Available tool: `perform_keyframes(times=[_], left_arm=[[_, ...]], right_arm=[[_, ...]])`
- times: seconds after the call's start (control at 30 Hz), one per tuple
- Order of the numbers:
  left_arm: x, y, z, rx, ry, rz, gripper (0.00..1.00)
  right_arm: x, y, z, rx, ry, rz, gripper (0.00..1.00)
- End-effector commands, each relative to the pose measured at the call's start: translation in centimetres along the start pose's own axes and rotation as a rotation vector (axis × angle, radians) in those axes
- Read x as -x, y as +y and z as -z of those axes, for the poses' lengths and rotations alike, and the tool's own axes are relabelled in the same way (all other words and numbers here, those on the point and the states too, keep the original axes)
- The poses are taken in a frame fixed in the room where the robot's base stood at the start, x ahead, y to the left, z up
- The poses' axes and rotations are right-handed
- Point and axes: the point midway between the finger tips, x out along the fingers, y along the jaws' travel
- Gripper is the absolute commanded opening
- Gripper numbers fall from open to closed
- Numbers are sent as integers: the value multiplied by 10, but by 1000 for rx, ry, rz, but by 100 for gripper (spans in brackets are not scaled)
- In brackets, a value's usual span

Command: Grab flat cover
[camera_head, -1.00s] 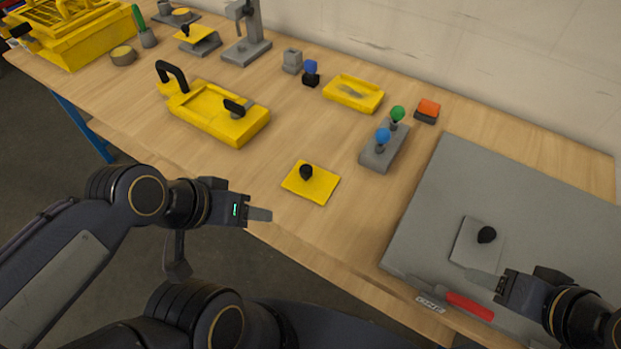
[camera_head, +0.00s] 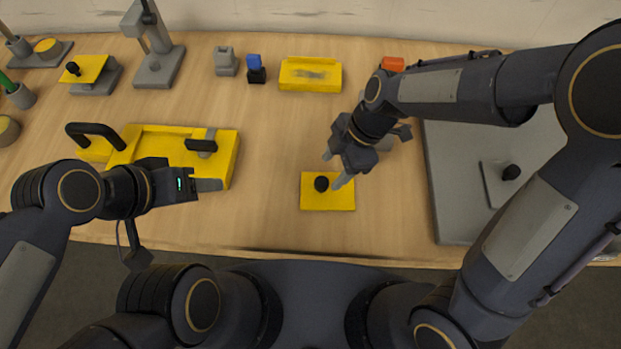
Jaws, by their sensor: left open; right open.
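A flat yellow cover (camera_head: 312,199) with a round black knob (camera_head: 321,184) lies on the table at the front middle. My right gripper (camera_head: 334,169) is open, just above and to the right of the knob, its fingers pointing down and left. It holds nothing. A flat grey cover (camera_head: 494,184) with a black knob lies on the large grey plate at the right. My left gripper (camera_head: 215,185) is open and empty at the lower right corner of the yellow housing (camera_head: 226,150), left of the yellow cover.
The large grey plate (camera_head: 450,222) fills the right of the table. A yellow tray (camera_head: 310,75), a blue-topped block (camera_head: 255,68), a grey block (camera_head: 226,62) and an orange-topped block (camera_head: 393,63) stand at the back. Bare wood surrounds the yellow cover.

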Motion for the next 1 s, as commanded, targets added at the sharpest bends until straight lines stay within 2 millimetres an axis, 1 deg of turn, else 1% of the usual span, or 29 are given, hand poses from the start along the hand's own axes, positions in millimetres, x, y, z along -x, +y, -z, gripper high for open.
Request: perform_keyframes(times=[0.33,0.5,0.6,0.7,0.87,0.93,1.0], left_arm=[[1,0,0,0,0,0,52],[2,1,1,0,0,0,52],[2,1,1,0,0,0,52],[2,1,1,0,0,0,52],[2,1,1,0,0,0,52],[2,1,1,0,0,0,52],[2,1,1,0,0,0,52]], right_arm=[[-39,2,-2,9,-4,7,55],[-65,6,-5,8,-3,7,55],[-75,6,-5,8,-2,5,55],[-78,6,-5,10,-2,2,55],[-78,6,-5,9,-2,2,55],[-78,6,-5,9,-2,2,49],[-78,6,-5,9,-2,2,40]])
